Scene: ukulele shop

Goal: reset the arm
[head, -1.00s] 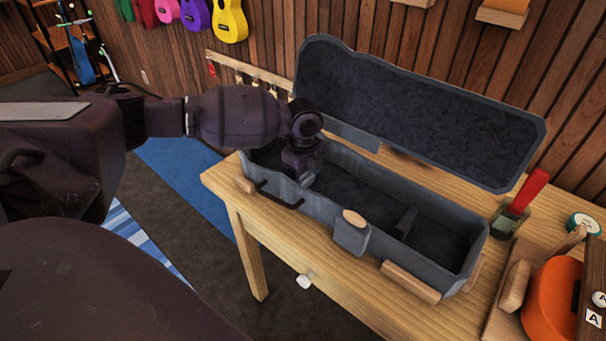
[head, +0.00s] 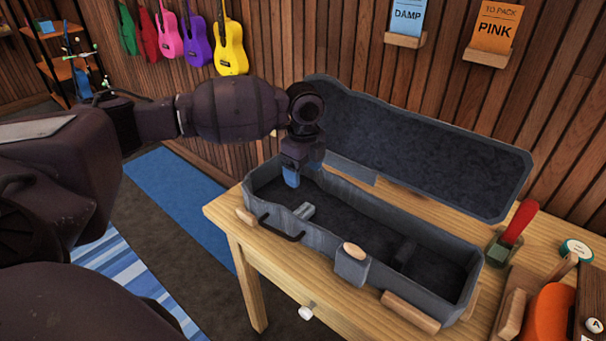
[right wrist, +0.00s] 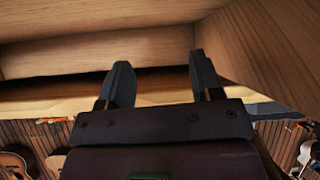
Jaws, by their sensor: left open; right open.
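My left arm comes in from the left in the head view. Its left gripper (head: 302,176) points down over the left end of the open grey case (head: 314,238), with blue showing at its tip. It is open, and I see nothing held in it. The case lies on the wooden table, its lid (head: 425,150) raised behind. My right gripper (right wrist: 161,78) shows only in the right wrist view, its two dark fingers apart with nothing between them. Wooden surfaces are close in front of and beside it.
The wooden table (head: 240,215) carries the case. A red-handled tool (head: 520,222), a round tape-like item (head: 577,250) and an orange instrument (head: 550,315) are at the right. Several coloured ukuleles hang on the wall, including a yellow one (head: 231,48). The floor left of the table is open.

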